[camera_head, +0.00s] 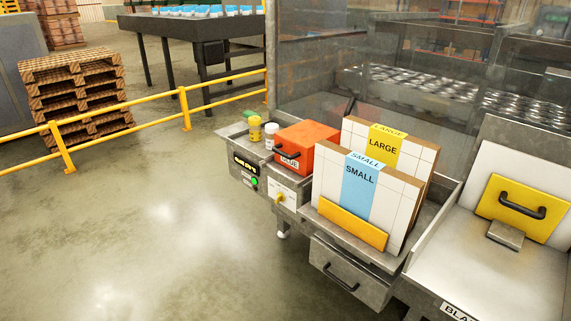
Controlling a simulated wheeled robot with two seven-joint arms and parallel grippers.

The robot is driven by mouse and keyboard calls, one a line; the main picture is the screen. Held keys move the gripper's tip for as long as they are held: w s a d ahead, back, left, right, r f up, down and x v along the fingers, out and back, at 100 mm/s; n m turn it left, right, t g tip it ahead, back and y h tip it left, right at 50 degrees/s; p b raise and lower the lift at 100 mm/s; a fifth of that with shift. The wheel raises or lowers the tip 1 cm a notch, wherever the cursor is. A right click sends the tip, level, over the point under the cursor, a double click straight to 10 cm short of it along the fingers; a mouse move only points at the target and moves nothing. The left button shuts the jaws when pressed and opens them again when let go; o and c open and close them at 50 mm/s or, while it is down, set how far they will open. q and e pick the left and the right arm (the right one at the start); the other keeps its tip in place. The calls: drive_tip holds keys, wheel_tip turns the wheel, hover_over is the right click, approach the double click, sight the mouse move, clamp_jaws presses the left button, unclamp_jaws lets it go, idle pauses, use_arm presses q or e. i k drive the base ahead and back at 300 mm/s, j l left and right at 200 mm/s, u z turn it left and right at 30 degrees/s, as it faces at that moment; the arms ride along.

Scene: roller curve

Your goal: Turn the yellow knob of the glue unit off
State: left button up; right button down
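The glue unit (308,136) is an orange-red box with a black handle and a label that reads as GLUE, on a metal bench left of the middle. Below it, on the bench front, is a white plate (288,190) with a small yellow knob (279,199) at its lower left. The knob's exact pointing direction is too small to tell for sure. Left of the plate are a dark display (245,164) with yellow characters and a green round button (254,182). Neither of my grippers is in view.
Boards labelled LARGE (383,146) and SMALL (360,176) stand right of the glue unit, above a drawer (347,272). A yellow container (255,129) and a white jar (271,136) stand at left. The floor (150,225) before the bench is clear. A yellow rail (150,126) runs behind.

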sight(280, 197)
drive_tip(key=i+j, duration=0.2)
drive_tip(key=j, duration=0.15)
drive_tip(key=i+j+z, duration=0.1)
drive_tip(key=j, duration=0.25)
drive_tip(key=i+j, duration=0.3)
drive_tip(key=z, duration=0.05)
